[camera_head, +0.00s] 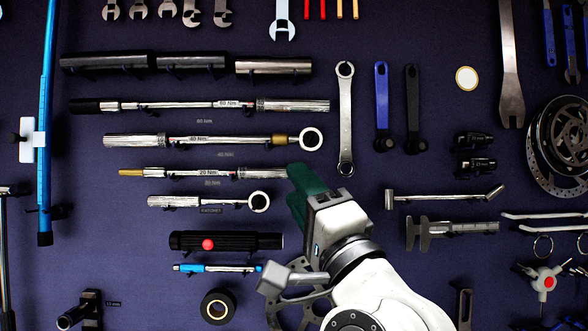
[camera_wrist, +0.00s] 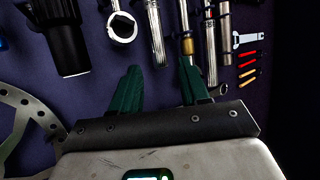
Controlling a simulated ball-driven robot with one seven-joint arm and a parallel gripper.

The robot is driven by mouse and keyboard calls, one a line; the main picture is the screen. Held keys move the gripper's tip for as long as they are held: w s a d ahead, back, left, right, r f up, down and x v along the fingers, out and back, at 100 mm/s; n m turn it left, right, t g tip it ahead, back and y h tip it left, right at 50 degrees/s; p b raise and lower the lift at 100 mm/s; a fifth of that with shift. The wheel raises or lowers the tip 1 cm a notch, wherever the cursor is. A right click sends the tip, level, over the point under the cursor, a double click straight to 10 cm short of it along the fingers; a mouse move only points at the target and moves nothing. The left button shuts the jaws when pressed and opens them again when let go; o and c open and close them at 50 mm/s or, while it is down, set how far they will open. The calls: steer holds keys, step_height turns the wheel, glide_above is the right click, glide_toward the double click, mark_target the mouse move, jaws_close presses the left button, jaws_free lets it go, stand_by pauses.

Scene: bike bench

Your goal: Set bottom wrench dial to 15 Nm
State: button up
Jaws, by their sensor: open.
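Several torque wrenches hang level on the dark wall in the head view. My gripper (camera_head: 302,178) has green fingers just right of that end. In the wrist view my gripper (camera_wrist: 159,66) is open, with nothing held between its fingers.
Above hang the 40 Nm wrench (camera_head: 225,140) and the 60 Nm wrench (camera_head: 200,105). Below are a black cylinder with a red button (camera_head: 228,241), a blue tool (camera_head: 215,268) and a tape roll (camera_head: 218,306).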

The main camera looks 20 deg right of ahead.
steer(key=shift+x, duration=1.2)
steer(key=shift+c, duration=0.3)
jaws_close()
